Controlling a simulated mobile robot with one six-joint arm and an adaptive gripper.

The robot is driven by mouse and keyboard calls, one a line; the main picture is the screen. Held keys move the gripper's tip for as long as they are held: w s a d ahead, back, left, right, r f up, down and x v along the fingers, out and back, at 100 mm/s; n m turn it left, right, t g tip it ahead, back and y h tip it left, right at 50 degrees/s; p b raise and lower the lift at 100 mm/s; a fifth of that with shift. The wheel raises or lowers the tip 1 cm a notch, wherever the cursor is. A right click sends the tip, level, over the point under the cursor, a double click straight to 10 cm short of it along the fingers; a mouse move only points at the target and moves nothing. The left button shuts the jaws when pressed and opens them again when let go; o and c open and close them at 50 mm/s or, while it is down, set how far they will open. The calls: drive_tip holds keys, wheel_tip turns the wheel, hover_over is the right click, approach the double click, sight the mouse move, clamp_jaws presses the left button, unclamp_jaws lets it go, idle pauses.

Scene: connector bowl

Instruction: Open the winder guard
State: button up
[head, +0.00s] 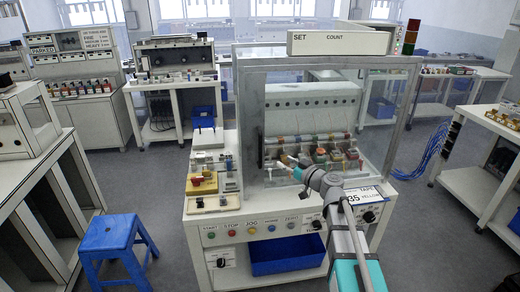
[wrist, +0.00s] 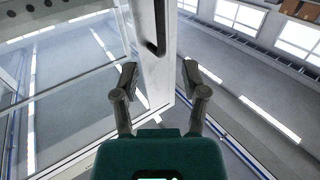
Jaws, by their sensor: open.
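The winder guard (head: 250,105) is a clear panel in a pale grey frame on the front of the winding machine, below the SET COUNT sign. Its dark upright handle (head: 262,155) is on the left frame bar. In the wrist view the white frame bar (wrist: 156,75) with the black handle (wrist: 154,28) stands between my fingers. My gripper (head: 287,163) is in front of the guard, right of the handle. In the wrist view my gripper (wrist: 160,82) is open, one finger on each side of the bar. I cannot tell whether the fingers touch it.
Several coloured spools (head: 318,150) sit behind the clear panel. A button panel (head: 265,229) and a blue bin (head: 288,254) are below. A blue stool (head: 112,238) stands on the floor at left. A signal tower (head: 411,38) rises at the guard's right.

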hover_over(260, 165)
drive_tip(key=shift+w, duration=0.4)
idle(0.5)
clamp_jaws()
